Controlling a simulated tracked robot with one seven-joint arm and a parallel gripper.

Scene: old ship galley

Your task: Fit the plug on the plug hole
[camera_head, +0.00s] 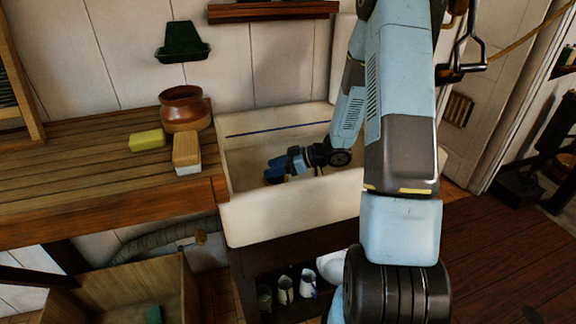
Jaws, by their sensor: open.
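The white sink (292,212) stands right of the wooden counter. My gripper (275,170) is low inside the sink, pointing left, with its fingers open. A small dark and ochre patch (273,180) shows right at the fingertips; I cannot tell whether it is the plug or part of the gripper. The plug hole cannot be made out; the front wall of the sink and my gripper hide part of the basin floor. My arm covers the right part of the sink.
On the wooden counter (80,190) are a brown pot (185,108), a yellow-green sponge (147,139) and a brush-like block (187,153). A dark green holder (182,42) hangs on the wall. Small jugs (286,289) stand below the sink. A wooden crate (135,285) sits lower left.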

